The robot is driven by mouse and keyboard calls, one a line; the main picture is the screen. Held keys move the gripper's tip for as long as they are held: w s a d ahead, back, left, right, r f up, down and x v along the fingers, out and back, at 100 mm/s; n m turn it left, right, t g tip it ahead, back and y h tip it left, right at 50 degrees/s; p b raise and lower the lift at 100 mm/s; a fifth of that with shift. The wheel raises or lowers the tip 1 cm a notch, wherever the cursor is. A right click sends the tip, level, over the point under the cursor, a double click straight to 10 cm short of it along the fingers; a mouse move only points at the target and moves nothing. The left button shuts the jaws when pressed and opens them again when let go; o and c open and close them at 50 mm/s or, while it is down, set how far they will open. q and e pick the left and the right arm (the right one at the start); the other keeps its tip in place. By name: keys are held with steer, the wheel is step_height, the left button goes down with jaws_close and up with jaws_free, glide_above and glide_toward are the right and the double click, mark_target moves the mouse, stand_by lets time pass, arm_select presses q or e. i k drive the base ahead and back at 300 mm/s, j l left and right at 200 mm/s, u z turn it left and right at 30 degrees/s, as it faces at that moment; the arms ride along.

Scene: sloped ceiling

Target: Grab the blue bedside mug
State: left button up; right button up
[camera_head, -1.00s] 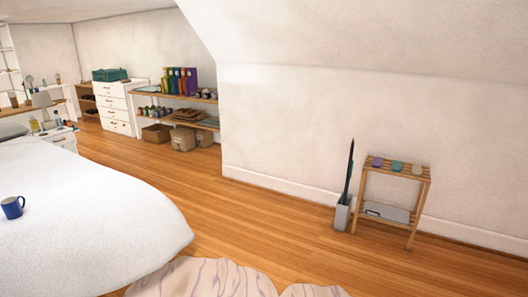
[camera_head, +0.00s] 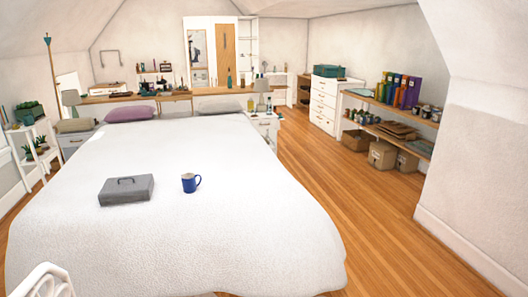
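A blue mug (camera_head: 189,183) stands upright on the white bed (camera_head: 250,235), near its middle. Its handle points to the right and its inside looks pale. A grey box with a handle on top (camera_head: 126,190) lies on the bed to the left of the mug, apart from it. Neither of my grippers shows in the head view.
Wooden floor (camera_head: 330,185) runs clear along the bed's right side. Shelves with binders and boxes (camera_head: 385,105) and a white drawer unit (camera_head: 325,105) line the right wall. Nightstands (camera_head: 265,128) flank the bed's head. A white curved object (camera_head: 43,281) is at bottom left.

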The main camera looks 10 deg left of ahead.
mark_target(189, 180)
steer(key=i+j+u, duration=0.2)
steer(key=i+u, duration=0.15)
steer(key=i, duration=0.15)
steer(key=i+u, duration=0.3)
steer(key=i, duration=0.2)
steer(key=i+u, duration=0.35)
steer(key=i, duration=0.15)
steer(key=i+l+u, duration=0.3)
steer(key=i, duration=0.2)
steer(key=i+l+u, duration=0.35)
steer(key=i, duration=0.15)
steer(key=i+l+u, duration=0.35)
steer(key=i+l, duration=0.05)
steer(key=l, duration=0.05)
